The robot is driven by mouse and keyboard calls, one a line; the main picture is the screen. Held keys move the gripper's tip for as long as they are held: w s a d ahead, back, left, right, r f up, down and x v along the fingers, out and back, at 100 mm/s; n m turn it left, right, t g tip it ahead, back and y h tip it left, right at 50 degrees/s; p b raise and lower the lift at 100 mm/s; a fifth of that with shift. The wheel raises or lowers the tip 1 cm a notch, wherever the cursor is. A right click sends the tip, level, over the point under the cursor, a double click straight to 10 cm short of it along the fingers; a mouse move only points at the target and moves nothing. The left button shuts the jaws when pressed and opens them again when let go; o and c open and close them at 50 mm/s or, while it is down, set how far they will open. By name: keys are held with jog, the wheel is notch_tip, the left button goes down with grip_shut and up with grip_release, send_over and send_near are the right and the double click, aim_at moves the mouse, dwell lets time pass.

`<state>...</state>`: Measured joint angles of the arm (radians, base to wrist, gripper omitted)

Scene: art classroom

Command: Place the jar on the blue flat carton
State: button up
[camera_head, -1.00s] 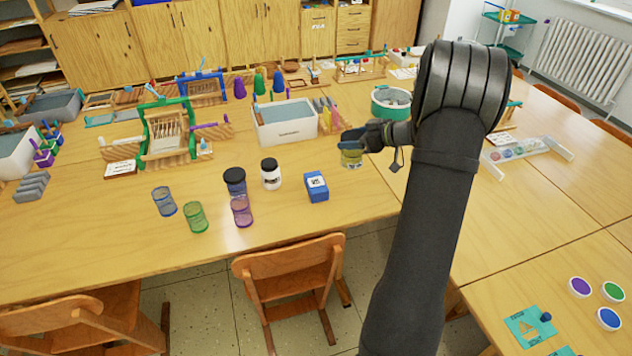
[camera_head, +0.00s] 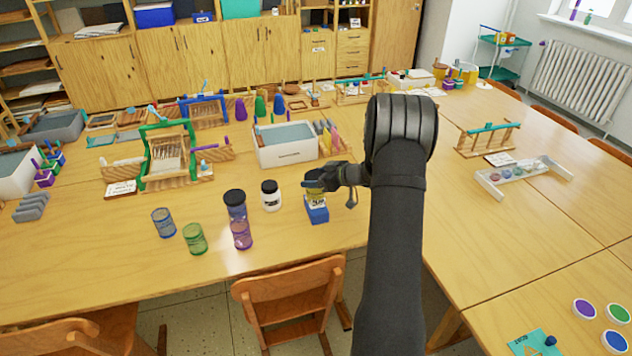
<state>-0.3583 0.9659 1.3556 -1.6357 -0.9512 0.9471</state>
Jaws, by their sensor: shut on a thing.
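The blue flat carton (camera_head: 317,214) stands near the front edge of the table. A small yellowish jar (camera_head: 316,196) is directly over its top in the picture, hiding most of that top. I cannot tell whether the jar touches the carton or hangs just above it. My gripper (camera_head: 315,184) is shut on the upper part of the jar, and its dark fingers cover the lid. The jar looks about upright.
A white jar with a black lid (camera_head: 271,195) stands just left of the carton. A dark-lidded container (camera_head: 235,203) and blue, green and purple mesh cups stand farther left. A white bin (camera_head: 288,155) is behind. Table right of the carton is partly hidden by my arm.

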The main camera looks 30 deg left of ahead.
jog(key=shift+f, duration=0.8)
jog(key=shift+f, duration=0.1)
jog(key=o, duration=1.5)
jog(key=shift+f, duration=0.1)
jog(key=v, duration=1.2)
